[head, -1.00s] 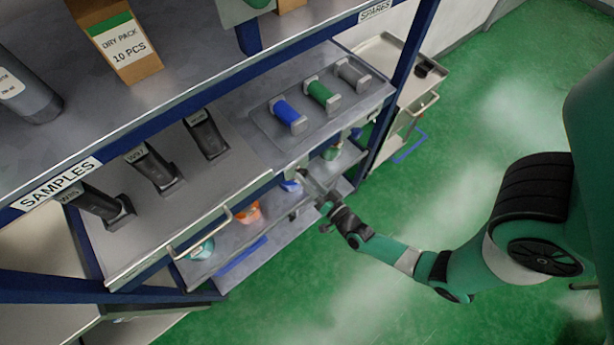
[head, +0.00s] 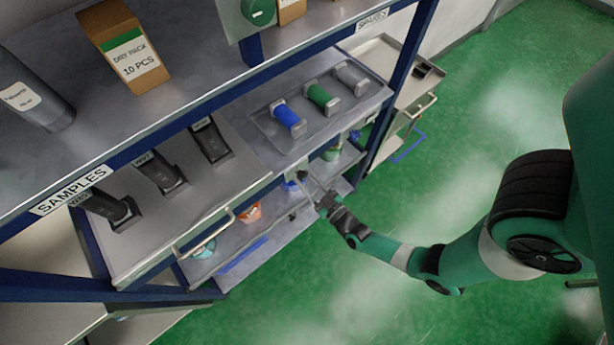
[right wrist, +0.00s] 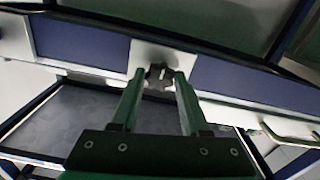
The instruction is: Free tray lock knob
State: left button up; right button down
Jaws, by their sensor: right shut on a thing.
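The tray lock knob (right wrist: 158,76) is a dark, lobed knob with a pale mark, on a light metal plate (right wrist: 146,54) at the front of the rack. In the right wrist view my right gripper (right wrist: 158,82) has one finger on each side of the knob and is shut on it. In the head view my right gripper (head: 311,189) reaches the rack's front edge near the right end of the samples tray; the knob cannot be made out there. The samples tray (head: 150,250) has a long front handle (head: 205,232). My left gripper is not in view.
Dark sample units (head: 163,172) stand on the tray. A grey tray (head: 275,137) beside it holds blue, green and grey spools. A lower shelf (head: 280,228) holds an orange cup (head: 249,213). A cart (head: 410,85) stands behind.

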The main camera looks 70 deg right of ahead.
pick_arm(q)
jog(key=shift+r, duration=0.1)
pick_arm(e)
jog(key=shift+n, duration=0.5)
jog(key=shift+c, duration=2)
grip_release()
jog(key=shift+s, duration=0.1)
